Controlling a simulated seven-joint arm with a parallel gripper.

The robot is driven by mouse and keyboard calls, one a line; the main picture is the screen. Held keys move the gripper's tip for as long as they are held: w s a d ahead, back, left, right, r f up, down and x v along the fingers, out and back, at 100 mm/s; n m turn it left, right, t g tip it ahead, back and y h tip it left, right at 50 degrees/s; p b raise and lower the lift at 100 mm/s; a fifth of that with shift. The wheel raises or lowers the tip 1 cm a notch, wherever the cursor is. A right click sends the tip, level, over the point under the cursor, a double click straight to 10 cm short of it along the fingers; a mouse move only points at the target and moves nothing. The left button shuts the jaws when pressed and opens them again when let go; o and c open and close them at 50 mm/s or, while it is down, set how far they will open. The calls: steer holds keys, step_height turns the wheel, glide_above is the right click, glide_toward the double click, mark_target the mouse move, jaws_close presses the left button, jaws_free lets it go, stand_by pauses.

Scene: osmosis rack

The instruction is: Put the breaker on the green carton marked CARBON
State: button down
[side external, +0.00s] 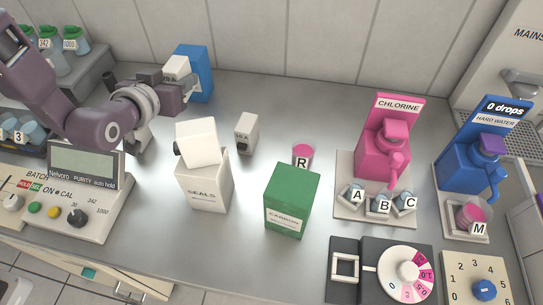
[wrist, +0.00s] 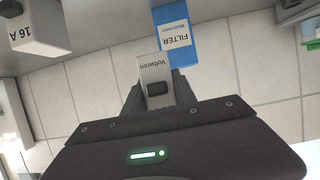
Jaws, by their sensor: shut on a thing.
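My gripper (side external: 176,82) is at the back left, held up in front of the blue carton. It is shut on a white breaker (side external: 176,68). In the wrist view the breaker (wrist: 154,68) shows its printed label and black switch between the fingers (wrist: 157,92). The green carton marked CARBON (side external: 291,188) stands upright near the middle front, with its flat top bare. My gripper is well to its left and behind it.
The white SEALS carton (side external: 204,188) stands left of the green one, a tilted white block (side external: 199,139) on top. A small 16 A block (side external: 246,133), a pink-topped R container (side external: 303,152) and the blue FILTER carton (side external: 197,72) stand behind. The pink CHLORINE dispenser (side external: 381,150) is right.

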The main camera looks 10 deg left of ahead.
step_height(320, 180, up, 17)
steer(key=m+g+h, duration=0.8)
steer(key=m+h, duration=0.4)
steer(key=m, duration=0.1)
glide_above(296, 184)
step_height(296, 184, down, 15)
steer(key=shift+f, duration=0.15)
steer(key=c, duration=1)
jaws_free()
steer(key=shift+f, duration=0.15)
